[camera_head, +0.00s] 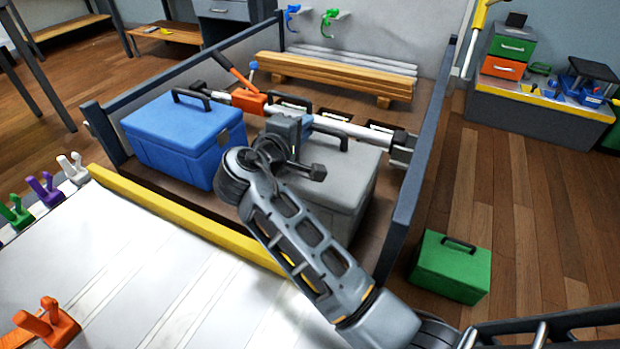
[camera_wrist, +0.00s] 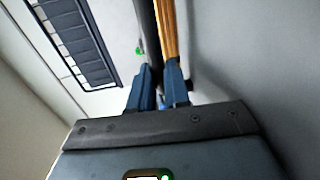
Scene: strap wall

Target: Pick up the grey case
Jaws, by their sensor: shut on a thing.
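The grey case (camera_head: 352,182) stands in a low-walled bay. Its black handle (camera_head: 341,138) shows partly beside my gripper, and my arm covers much of its front and left side. A silver bar (camera_head: 350,128) with an orange lever (camera_head: 238,77) runs across the bay at the back edge of the case. My gripper (camera_head: 304,124) is over the case's left part, at the bar, and looks shut on the bar. The blue fingers also show close together in the wrist view (camera_wrist: 159,88). What lies between them is mostly hidden there.
A blue case (camera_head: 180,140) stands left of the grey case. Wooden beams (camera_head: 335,75) lie behind the bar. The bay has a dark right wall (camera_head: 425,140) and a yellow front edge (camera_head: 180,215). A green case (camera_head: 450,270) stands on the open floor at right.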

